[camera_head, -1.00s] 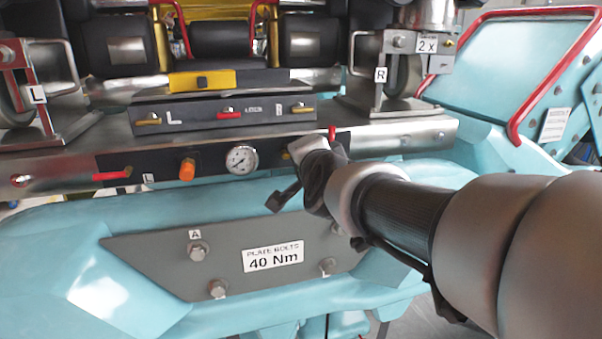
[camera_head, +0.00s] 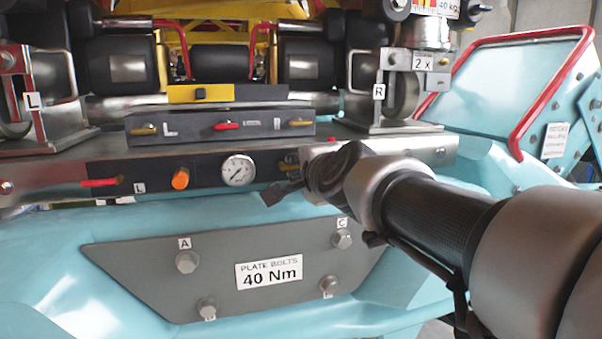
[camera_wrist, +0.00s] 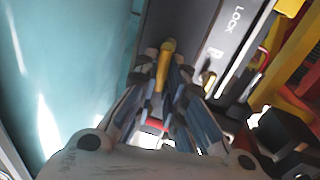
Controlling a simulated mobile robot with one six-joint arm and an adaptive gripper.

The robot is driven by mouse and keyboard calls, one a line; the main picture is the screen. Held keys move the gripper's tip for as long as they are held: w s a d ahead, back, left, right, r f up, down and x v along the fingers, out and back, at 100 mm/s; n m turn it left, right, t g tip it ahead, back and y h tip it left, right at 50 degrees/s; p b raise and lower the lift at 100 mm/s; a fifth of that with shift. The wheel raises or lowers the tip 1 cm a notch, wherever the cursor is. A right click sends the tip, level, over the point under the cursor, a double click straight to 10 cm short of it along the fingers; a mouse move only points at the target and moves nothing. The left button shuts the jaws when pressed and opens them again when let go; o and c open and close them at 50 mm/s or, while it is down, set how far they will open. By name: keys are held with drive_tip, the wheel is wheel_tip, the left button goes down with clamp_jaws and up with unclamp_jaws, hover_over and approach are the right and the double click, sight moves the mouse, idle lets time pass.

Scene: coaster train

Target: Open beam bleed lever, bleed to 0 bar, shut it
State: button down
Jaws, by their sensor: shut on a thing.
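My gripper (camera_wrist: 168,85) is shut on a yellow-handled lever (camera_wrist: 167,52), whose rounded end shows between the fingertips in the wrist view. I cannot read a label that names this lever as the beam bleed. In the head view my wrist covers the fingers at the right part of the steel beam (camera_head: 60,155). A small red part (camera_wrist: 155,125) shows between the fingers in the wrist view. The round pressure gauge (camera_head: 237,170) is on the beam's dark panel, left of my wrist. Its needle reading is too small to tell.
An orange knob (camera_head: 180,179) and a red lever (camera_head: 100,183) are on the beam to the left. A grey box (camera_head: 190,135) with yellow and red levers stands above. Below is a grey bolt plate (camera_head: 150,275). A red rail (camera_head: 510,130) stands at the right.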

drive_tip(key=shift+f+m+b, duration=0.1)
drive_tip(key=shift+m+b, duration=0.3)
drive_tip(key=shift+b, duration=0.1)
idle(0.4)
drive_tip(key=c, duration=1.7)
unclamp_jaws()
drive_tip(key=v, duration=1.2)
drive_tip(key=shift+d, duration=0.15)
drive_tip(key=s+d+f+n+g+h, duration=0.1)
drive_tip(key=s+d+f+n+g, duration=0.2)
drive_tip(key=s+f+n, duration=0.2)
drive_tip(key=s+d+f+n+g+h, duration=0.1)
drive_tip(key=s+d+f+n+g, duration=0.3)
drive_tip(key=s+f, duration=0.6)
drive_tip(key=s+d+f+n+g+h, duration=0.2)
drive_tip(key=s+f+n, duration=0.4)
drive_tip(key=f, duration=1)
drive_tip(key=shift+s+d+f+g, duration=0.1)
drive_tip(key=shift+s+d+g, duration=0.35)
drive_tip(key=shift+s, duration=0.2)
drive_tip(key=shift+s+d+f+g, duration=0.1)
drive_tip(key=shift+s+d+g, duration=0.3)
drive_tip(key=shift+s, duration=0.25)
